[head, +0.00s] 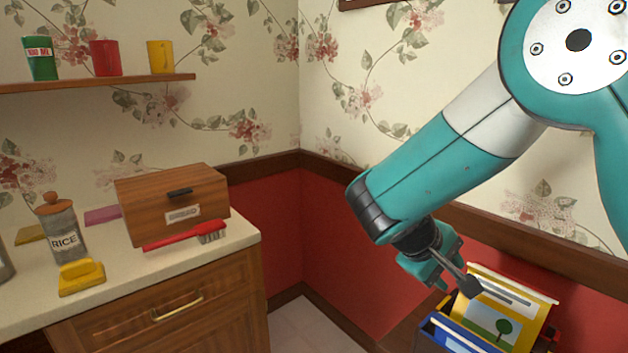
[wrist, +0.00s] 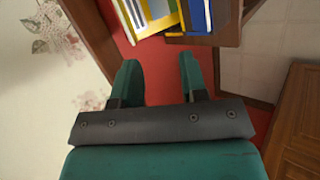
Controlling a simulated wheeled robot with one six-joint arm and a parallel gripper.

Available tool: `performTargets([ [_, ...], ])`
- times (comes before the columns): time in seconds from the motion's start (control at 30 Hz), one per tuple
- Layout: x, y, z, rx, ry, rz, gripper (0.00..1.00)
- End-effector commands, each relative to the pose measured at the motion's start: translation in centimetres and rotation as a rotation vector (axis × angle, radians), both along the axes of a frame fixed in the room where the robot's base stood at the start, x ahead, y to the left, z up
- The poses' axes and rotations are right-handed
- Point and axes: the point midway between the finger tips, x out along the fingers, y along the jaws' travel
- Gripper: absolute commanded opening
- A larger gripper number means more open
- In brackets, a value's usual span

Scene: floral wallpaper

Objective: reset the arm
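My gripper (head: 455,278) hangs at the end of my teal arm on the right of the head view, its fingers pointing down toward a rack of books. In the wrist view my gripper (wrist: 158,80) shows two teal fingers spread apart with nothing between them. The gap between them looks onto a red surface. A yellow picture book (head: 505,300) stands in the rack below and right of the gripper in the head view. I cannot tell whether the gripper touches it.
At left, a counter (head: 215,258) holds a wooden box (head: 160,215), a red brush (head: 185,236), a rice jar (head: 63,228) and a yellow object (head: 82,278). A shelf (head: 110,82) above bears three cups. Blue-edged books (head: 455,335) fill the rack. Floor between is clear.

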Motion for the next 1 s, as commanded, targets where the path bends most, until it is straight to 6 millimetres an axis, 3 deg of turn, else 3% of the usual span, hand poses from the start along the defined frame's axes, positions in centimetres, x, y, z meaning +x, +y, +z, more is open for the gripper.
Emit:
performTargets([
  [0.03,-1.2,0.1,1.6,0.103,0.006,0.003,0.40],
  [0.17,-5.0,1.7,3.8,0.359,0.045,0.029,0.40],
  [0.3,-10.4,4.2,6.8,0.617,0.094,0.071,0.40],
  [0.5,-18.6,7.6,10.8,0.899,0.167,0.149,0.40],
  [0.6,-21.4,8.7,11.9,0.979,0.195,0.181,0.40],
  [0.77,-23.5,9.5,12.6,1.033,0.220,0.206,0.40],
  [1.0,-23.6,9.5,12.6,1.037,0.223,0.208,0.40],
])
